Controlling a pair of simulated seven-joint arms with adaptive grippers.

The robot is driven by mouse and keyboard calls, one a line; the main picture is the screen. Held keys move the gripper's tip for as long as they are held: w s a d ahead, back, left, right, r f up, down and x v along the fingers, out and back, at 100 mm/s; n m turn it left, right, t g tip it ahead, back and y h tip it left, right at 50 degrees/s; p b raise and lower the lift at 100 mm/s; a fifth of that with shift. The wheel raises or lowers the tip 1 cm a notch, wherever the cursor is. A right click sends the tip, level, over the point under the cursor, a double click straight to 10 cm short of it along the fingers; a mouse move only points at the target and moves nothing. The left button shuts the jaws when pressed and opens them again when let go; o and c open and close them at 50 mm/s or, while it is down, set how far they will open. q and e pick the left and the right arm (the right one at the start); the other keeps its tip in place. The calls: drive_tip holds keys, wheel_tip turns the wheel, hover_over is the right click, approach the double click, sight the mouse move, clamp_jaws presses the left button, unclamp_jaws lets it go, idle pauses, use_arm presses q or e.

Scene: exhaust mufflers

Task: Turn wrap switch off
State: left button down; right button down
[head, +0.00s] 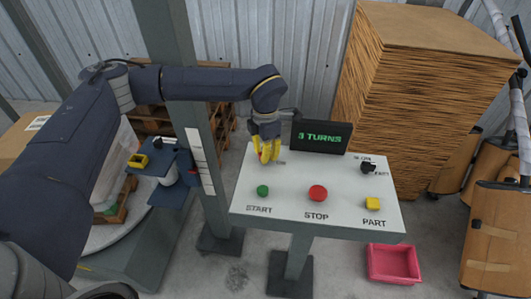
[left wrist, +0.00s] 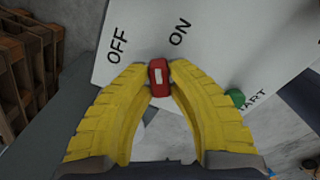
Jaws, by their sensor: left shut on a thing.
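The wrap switch is a small red knob (left wrist: 159,78) with a white mark, on the pale control panel (head: 330,170). In the left wrist view the panel (left wrist: 215,55) carries the words OFF and ON beyond the knob. The knob's long side points roughly between the two words; I cannot tell which setting it is in. My left gripper (head: 265,154) has yellow fingers, reaching down onto the panel's far left part. In the left wrist view its fingertips (left wrist: 159,79) are closed on both sides of the knob. In the head view the fingers mostly hide it. My right gripper is not in view.
The panel also holds a green START button (head: 263,190), a red STOP button (head: 317,193), a yellow PART button (head: 373,204) and a black selector (head: 368,167). A display (head: 320,137) reads "3 TURNS". A pink bin (head: 393,265) sits below; stacked cardboard (head: 420,100) stands behind.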

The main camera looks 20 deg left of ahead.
use_arm(q)
drive_tip(key=n, duration=0.5)
drive_tip(key=shift+n, duration=0.3)
drive_tip(key=n, duration=0.5)
drive_tip(key=shift+n, duration=0.4)
drive_tip(key=c, duration=1.3)
unclamp_jaws()
drive_tip(key=shift+r, duration=6)
